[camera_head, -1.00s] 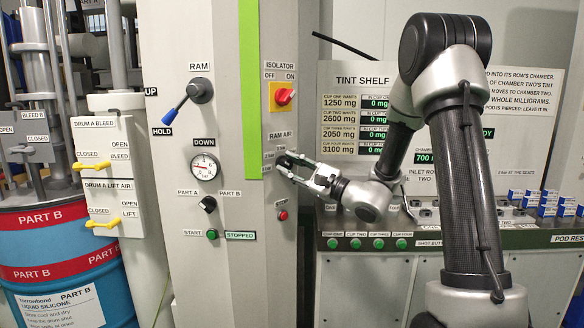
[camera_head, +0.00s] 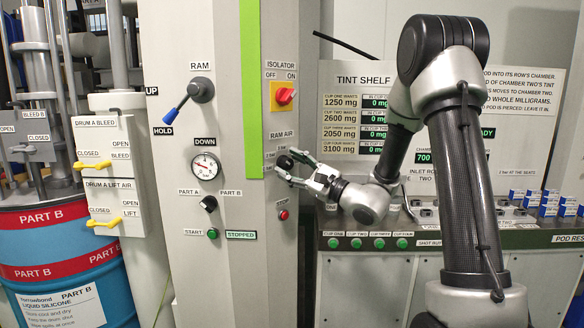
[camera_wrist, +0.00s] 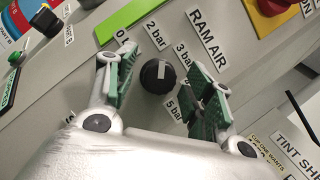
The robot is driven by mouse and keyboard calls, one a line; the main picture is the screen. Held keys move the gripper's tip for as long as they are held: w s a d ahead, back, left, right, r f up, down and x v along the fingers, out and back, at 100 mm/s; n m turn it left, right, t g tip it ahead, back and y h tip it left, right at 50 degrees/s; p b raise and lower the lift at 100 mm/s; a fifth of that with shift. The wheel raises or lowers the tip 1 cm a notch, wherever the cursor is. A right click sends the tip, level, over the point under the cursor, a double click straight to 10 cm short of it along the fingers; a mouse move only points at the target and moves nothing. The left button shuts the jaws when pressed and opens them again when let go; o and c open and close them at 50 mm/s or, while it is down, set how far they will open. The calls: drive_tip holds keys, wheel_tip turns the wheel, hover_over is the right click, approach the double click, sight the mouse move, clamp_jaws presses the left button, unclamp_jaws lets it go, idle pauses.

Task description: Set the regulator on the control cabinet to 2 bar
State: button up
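The regulator is a black round knob (camera_wrist: 158,76) with a pale pointer mark, among labels 0, 2 bar, 3 bar and 5 bar. The mark points up in the wrist view, roughly towards the 2 bar (camera_wrist: 155,35) and 3 bar (camera_wrist: 182,52) labels; I cannot tell its exact setting. In the head view the knob (camera_head: 284,162) sits under the RAM AIR label on the grey control cabinet (camera_head: 230,270). My gripper (camera_wrist: 165,70) is open, its green-padded fingers on either side of the knob with visible gaps. It also shows in the head view (camera_head: 289,164).
A pressure gauge (camera_head: 205,166) is left of the knob. The red isolator switch (camera_head: 284,96) is above and a red stop button (camera_head: 283,215) below. The tint shelf panel (camera_head: 365,110) stands behind my arm at right. A blue lever (camera_head: 178,110) sticks out upper left.

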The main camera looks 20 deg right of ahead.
drive_tip(key=shift+s+d+f, duration=0.1)
drive_tip(key=v, duration=1.1)
drive_tip(key=shift+s+d, duration=0.25)
drive_tip(key=shift+s, duration=0.05)
drive_tip(key=shift+f, duration=0.1)
drive_tip(key=s+a+f+n+g+h, duration=0.1)
drive_tip(key=s+a+f+n+g, duration=0.15)
drive_tip(key=s+f+g, duration=0.45)
drive_tip(key=s+a+f+n+g, duration=0.2)
drive_tip(key=s+f+n+g, duration=0.15)
drive_tip(key=s+g, duration=0.4)
drive_tip(key=s+d+f+n+g+h, duration=0.2)
drive_tip(key=s+d+n+h, duration=0.25)
drive_tip(key=s, duration=0.45)
drive_tip(key=s+d+r+n+t+h, duration=0.2)
drive_tip(key=d+r+n+h, duration=0.45)
drive_tip(key=d+h, duration=0.25)
drive_tip(key=r+t, duration=0.1)
drive_tip(key=r, duration=0.1)
drive_tip(key=a+r+n+t, duration=0.2)
drive_tip(key=r, duration=0.1)
drive_tip(key=shift+s+r, duration=0.15)
drive_tip(key=shift+r, duration=0.15)
